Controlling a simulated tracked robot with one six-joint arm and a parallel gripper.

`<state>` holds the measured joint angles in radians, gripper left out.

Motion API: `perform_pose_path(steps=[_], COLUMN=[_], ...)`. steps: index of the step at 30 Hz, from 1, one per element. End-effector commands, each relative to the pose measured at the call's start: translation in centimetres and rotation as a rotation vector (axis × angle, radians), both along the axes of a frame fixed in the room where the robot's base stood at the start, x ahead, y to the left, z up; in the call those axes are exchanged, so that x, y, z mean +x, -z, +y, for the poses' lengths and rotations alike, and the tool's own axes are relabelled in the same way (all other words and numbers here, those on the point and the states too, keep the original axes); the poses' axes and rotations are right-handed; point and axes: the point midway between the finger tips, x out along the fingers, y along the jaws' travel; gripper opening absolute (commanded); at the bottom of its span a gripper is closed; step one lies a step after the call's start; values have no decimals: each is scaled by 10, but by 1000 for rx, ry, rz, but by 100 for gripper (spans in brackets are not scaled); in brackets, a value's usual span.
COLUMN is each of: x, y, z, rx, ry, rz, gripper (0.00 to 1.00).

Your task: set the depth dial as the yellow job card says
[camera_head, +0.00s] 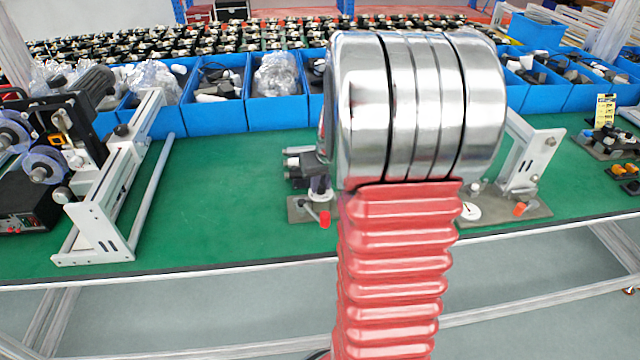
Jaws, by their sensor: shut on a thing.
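The yellow job card (605,110) stands upright at the right side of the green bench, by a small dark device; its writing is too small to read. A small white round dial with a dark pointer (470,212) sits on a grey base plate (540,207), just right of my red arm. I cannot tell whether it is the depth dial or where it is set. The middle of this coder station is hidden behind my arm. My gripper is hidden behind my arm's large metal joint.
A red knob (325,219) and an orange knob (520,209) flank my arm. A white frame with a rod (110,215) and a reel machine (50,140) stand at left. Blue bins (215,112) line the back. The green bench (225,200) is clear left of centre.

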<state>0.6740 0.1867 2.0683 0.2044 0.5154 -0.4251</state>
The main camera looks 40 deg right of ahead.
Motion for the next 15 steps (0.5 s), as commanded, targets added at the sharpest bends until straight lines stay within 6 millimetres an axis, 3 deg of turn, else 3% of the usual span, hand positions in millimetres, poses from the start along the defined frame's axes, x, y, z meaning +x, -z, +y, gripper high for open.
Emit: perform_pose_path(steps=[15], x=[0], y=[0], z=[1], rx=[3], ry=[-72], rz=[0], gripper=[0])
